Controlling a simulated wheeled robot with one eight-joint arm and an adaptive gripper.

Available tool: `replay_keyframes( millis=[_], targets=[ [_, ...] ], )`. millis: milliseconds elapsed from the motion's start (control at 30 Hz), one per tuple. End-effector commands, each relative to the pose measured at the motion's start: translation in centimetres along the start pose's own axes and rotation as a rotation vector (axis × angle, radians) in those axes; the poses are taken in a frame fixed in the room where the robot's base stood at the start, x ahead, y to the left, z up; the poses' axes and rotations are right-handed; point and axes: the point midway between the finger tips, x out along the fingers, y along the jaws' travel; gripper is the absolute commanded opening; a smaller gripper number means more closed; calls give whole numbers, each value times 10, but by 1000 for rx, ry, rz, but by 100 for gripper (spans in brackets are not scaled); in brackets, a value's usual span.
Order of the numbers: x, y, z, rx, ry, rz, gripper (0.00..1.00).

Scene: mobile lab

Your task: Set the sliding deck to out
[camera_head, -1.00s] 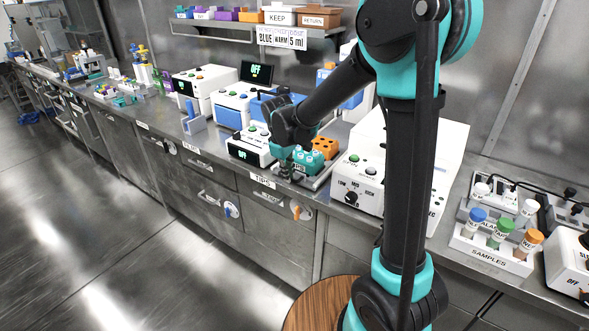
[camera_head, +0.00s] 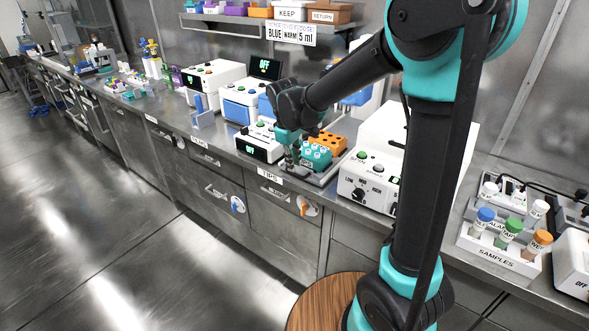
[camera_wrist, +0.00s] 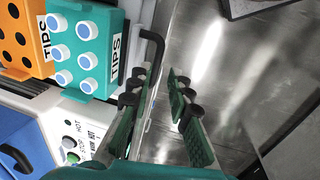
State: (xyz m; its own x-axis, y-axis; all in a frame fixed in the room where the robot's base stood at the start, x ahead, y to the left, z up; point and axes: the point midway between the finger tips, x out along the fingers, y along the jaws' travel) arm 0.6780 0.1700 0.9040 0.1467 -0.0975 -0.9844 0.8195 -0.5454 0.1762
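The sliding deck (camera_head: 326,178) is a grey plate on the counter carrying a teal tip rack (camera_head: 318,156) and an orange rack (camera_head: 328,141). A dark bent handle (camera_wrist: 153,45) shows beside the teal rack in the wrist view, at the deck's edge. My gripper (camera_head: 291,163) is at the left front of the deck, low over the counter edge. In the wrist view my gripper (camera_wrist: 163,92) has its fingers apart, with a gap between them. The handle's lower end reaches the left finger; I cannot tell whether they touch. The deck's track is hidden.
A white device (camera_head: 262,143) with a green display stands left of the deck, close to my gripper. A white knobbed device (camera_head: 372,175) stands close on the right. Drawers (camera_head: 275,198) lie below the counter edge. The floor (camera_head: 130,240) in front is clear.

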Motion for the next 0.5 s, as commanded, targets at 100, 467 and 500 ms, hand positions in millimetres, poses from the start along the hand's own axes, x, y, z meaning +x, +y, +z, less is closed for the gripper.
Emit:
replay_keyframes(
  millis=[100,467,500],
  targets=[
    [-26,-1,0,-1,0,0,19],
    [-76,-1,0,-1,0,-1,19],
    [-78,-1,0,-1,0,-1,19]
  ],
)
